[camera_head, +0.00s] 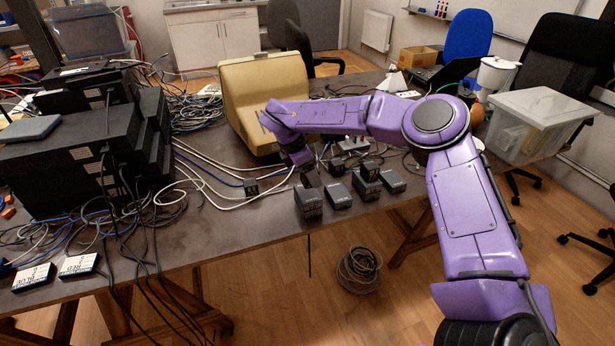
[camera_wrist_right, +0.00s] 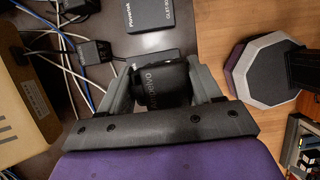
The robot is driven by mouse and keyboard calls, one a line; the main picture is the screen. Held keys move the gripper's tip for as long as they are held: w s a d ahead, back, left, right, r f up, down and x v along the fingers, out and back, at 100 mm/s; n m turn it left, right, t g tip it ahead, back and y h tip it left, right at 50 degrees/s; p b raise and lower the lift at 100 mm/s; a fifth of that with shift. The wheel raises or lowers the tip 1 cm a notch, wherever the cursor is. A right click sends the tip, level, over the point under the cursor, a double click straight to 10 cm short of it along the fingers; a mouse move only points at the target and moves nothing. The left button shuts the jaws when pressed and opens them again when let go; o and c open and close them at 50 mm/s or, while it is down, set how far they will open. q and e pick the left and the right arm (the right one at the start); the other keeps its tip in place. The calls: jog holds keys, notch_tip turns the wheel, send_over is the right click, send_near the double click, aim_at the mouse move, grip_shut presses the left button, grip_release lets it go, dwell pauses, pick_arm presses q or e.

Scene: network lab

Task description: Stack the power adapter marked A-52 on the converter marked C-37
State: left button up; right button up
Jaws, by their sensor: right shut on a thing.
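My right gripper (camera_head: 304,168) is at the front edge of the table, above a black block (camera_head: 309,205). In the right wrist view, the right gripper (camera_wrist_right: 163,88) is shut on a dark box-shaped adapter (camera_wrist_right: 165,78) with light lettering that I cannot read clearly. A darker flat edge shows just beyond the held adapter; I cannot tell whether they touch. Other black blocks stand close by: one flat (camera_head: 339,196), one taller (camera_head: 366,186), one at the right (camera_head: 393,182). The marks A-52 and C-37 are not legible. My left gripper is out of view.
A beige monitor (camera_head: 252,95) stands behind the gripper. Stacked black network units (camera_head: 70,150) and loose cables fill the left. A small black adapter (camera_head: 251,188) lies left of the blocks. A clear plastic box (camera_head: 540,120) is at the right. Bare tabletop (camera_head: 235,218) shows at front left.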

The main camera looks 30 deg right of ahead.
aim_at(308, 192)
jog(key=f, duration=0.1)
jog(key=w+f, duration=0.1)
jog(key=f, duration=0.2)
jog(key=shift+w+d+f+p, duration=0.1)
jog(key=shift+w+f+p, duration=0.15)
jog(key=shift+p, duration=0.15)
jog(key=shift+f, duration=0.2)
jog(key=shift+f+b, duration=0.2)
jog(key=shift+b, duration=0.15)
jog(key=o, duration=1.2)
jog(key=shift+c, duration=0.2)
jog(key=shift+r, duration=0.1)
jog(key=shift+r+p, duration=0.2)
jog(key=shift+p, duration=0.15)
jog(key=b+v, duration=0.2)
jog(key=v, duration=1)
